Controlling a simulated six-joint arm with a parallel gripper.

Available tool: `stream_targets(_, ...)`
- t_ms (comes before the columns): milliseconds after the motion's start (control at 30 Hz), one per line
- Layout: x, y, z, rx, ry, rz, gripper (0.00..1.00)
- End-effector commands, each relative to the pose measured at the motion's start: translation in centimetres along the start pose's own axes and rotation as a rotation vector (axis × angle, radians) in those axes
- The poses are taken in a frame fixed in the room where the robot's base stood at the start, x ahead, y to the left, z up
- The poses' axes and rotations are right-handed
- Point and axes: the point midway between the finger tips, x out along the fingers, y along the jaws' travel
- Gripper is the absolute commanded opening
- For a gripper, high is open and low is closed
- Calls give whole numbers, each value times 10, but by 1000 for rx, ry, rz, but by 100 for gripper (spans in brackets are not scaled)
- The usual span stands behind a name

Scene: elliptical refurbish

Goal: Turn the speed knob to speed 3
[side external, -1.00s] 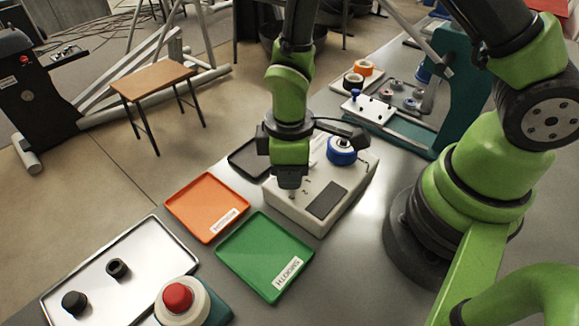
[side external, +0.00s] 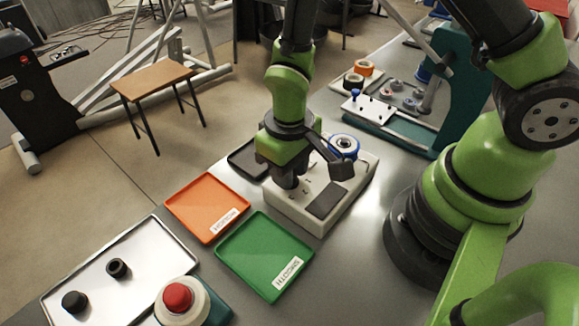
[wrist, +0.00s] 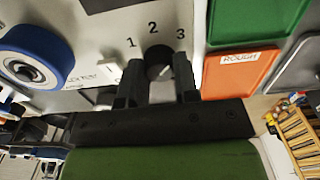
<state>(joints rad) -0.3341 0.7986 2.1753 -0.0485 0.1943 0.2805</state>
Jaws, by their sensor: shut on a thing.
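The speed knob (wrist: 158,58) is a dark round knob on the white machine (side external: 291,213), with the printed numbers 1, 2 and 3 around it in the wrist view. My gripper (wrist: 157,78) is shut on the knob, one finger on each side. The left finger is below the 1 and the right finger is below the 3. In the side external view my gripper (side external: 289,184) points down at the machine's left part, and the knob is hidden there.
A blue-rimmed disc (side external: 344,144) sits on the machine, close to my wrist. The orange tray (side external: 196,203) and green tray (side external: 256,252) lie beside it. A metal tray (side external: 140,268) with two black knobs and a red button (side external: 178,297) stand front left.

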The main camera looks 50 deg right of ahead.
Motion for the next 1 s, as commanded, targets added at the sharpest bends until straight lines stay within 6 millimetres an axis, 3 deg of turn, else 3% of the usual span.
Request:
stream_targets(500, -1, 0, -1, 22, 3, -1, 5)
stream_targets(533, -1, 0, -1, 22, 3, -1, 31)
stream_targets(633, 0, 0, -1, 21, 3, -1, 54)
stream_targets(1000, -5, 0, -1, 20, 3, -1, 54)
